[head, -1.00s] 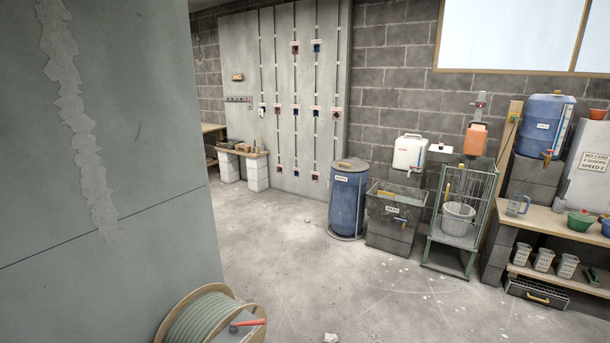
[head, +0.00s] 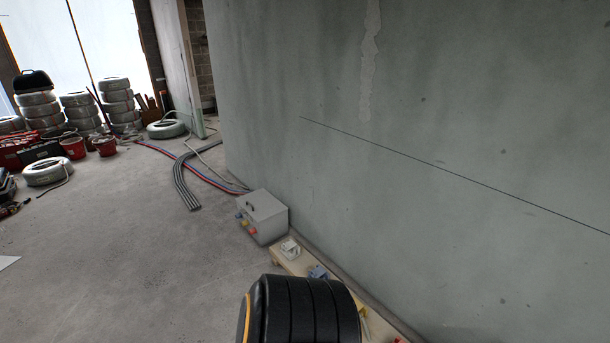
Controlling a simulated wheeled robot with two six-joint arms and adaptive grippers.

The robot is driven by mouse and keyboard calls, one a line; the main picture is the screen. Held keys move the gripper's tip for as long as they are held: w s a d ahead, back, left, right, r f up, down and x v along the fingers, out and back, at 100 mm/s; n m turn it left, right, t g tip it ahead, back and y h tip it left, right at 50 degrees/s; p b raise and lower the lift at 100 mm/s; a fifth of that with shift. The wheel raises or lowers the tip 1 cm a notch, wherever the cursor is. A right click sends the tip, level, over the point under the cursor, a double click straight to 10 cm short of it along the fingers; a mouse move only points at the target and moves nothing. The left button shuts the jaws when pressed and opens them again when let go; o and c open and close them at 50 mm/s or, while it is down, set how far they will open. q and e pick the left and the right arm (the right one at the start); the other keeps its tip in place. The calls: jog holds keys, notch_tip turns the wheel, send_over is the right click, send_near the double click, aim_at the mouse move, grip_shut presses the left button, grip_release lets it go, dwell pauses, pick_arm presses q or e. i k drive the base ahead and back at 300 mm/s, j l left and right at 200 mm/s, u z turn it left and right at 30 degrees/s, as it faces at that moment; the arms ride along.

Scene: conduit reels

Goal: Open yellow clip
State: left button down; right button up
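I cannot make out a yellow clip in the head view. Neither of my grippers is in view. A large black ribbed object (head: 305,312) with a yellow edge on its left side is cut off by the bottom of the picture. I cannot tell what it is. A small yellow item (head: 364,325) shows just right of it, too small to tell.
A grey box (head: 265,216) with coloured sockets stands by the grey wall (head: 470,130). A low wooden plank (head: 288,263) with small parts runs along the wall. Grey pipes (head: 183,180) lie behind. Stacked coils (head: 115,97) and red buckets (head: 73,147) stand far left. The left floor is mostly clear.

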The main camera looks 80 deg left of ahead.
aim_at(360, 306)
jog(key=u, duration=2.15)
jog(key=i+j+z, duration=0.1)
jog(key=j, duration=0.25)
jog(key=i+j, duration=0.25)
jog(key=j, duration=0.15)
jog(key=i+j+z, duration=0.15)
jog(key=j, duration=0.2)
jog(key=i+j, duration=0.2)
jog(key=j, duration=0.2)
jog(key=i+j+z, duration=0.15)
jog(key=j, duration=0.2)
jog(key=i+j+z, duration=0.1)
jog(key=j, duration=0.3)
jog(key=i+j, duration=0.2)
jog(key=j, duration=0.25)
jog(key=i+j+z, duration=0.15)
jog(key=j, duration=0.25)
